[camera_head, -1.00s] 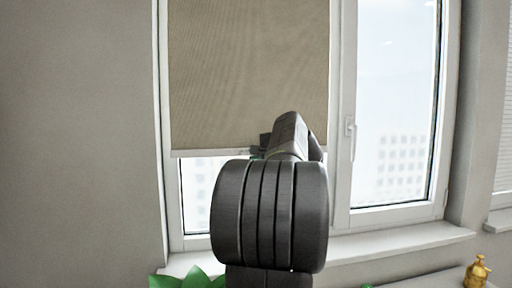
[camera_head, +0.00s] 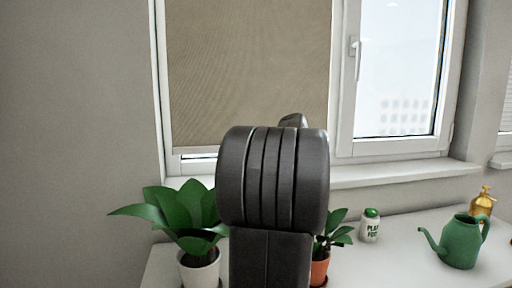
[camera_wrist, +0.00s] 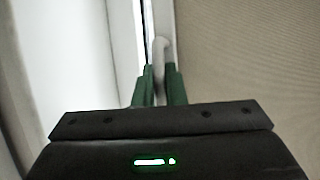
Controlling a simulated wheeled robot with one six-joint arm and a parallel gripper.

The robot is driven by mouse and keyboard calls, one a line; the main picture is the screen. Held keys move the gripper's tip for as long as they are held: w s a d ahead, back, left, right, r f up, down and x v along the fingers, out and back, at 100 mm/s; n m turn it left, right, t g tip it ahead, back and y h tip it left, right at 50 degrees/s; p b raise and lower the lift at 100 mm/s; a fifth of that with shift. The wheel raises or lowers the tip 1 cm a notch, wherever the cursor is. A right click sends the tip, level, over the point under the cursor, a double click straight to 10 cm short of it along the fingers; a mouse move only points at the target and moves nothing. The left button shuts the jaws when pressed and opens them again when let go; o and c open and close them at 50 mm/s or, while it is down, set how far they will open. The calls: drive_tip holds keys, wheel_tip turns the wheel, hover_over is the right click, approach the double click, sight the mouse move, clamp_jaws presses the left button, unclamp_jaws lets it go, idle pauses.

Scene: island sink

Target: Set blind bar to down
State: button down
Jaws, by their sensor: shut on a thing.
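The tan roller blind (camera_head: 248,70) hangs in the left window pane. Its pale bottom bar (camera_head: 192,151) shows left of my arm, a little above the sill, with a narrow strip of glass under it. The wrist view shows the blind fabric (camera_wrist: 250,50) on the right. There, the green fingers of my gripper (camera_wrist: 160,76) are shut on the pale bar (camera_wrist: 162,48), which runs between them. In the head view my own arm hides the gripper and the middle of the bar.
A white window sill (camera_head: 395,173) runs below. On the counter (camera_head: 405,268) stand a large potted plant (camera_head: 190,215), a smaller plant (camera_head: 333,228), a plant food bottle (camera_head: 370,226), a green watering can (camera_head: 462,242) and a gold sprayer (camera_head: 482,202). The right pane has a handle (camera_head: 355,58).

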drive_tip(key=shift+f+b, duration=0.5)
drive_tip(key=shift+f, duration=0.7)
drive_tip(key=c, duration=1.5)
unclamp_jaws()
drive_tip(key=shift+r, duration=0.1)
drive_tip(key=p+v, duration=0.1)
drive_tip(key=v, duration=1.2)
drive_tip(key=shift+s+d, duration=0.25)
drive_tip(key=shift+s, duration=0.05)
drive_tip(key=shift+r, duration=0.1)
